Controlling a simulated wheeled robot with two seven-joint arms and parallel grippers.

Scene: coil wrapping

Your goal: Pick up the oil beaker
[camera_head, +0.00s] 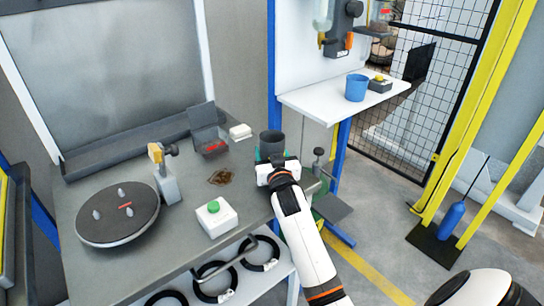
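A dark grey beaker-like cup (271,141) stands upright near the right edge of the grey worktable (120,255). My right gripper (272,160) is at the near side of this cup, and its white body covers the cup's lower part. The fingers are mostly hidden, so I cannot tell whether they are closed on the cup. A blue cup (356,88) stands on the white shelf (325,103) at the back, away from the gripper. I cannot tell for certain which cup is the oil beaker. My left gripper is out of view.
A round dark turntable (118,214) with pegs, a grey post tool (168,184), a white box with a green button (216,216) and a brown patch (220,177) occupy the table. Black coils (263,253) lie on the lower shelf. A blue post (343,150) stands right of the table.

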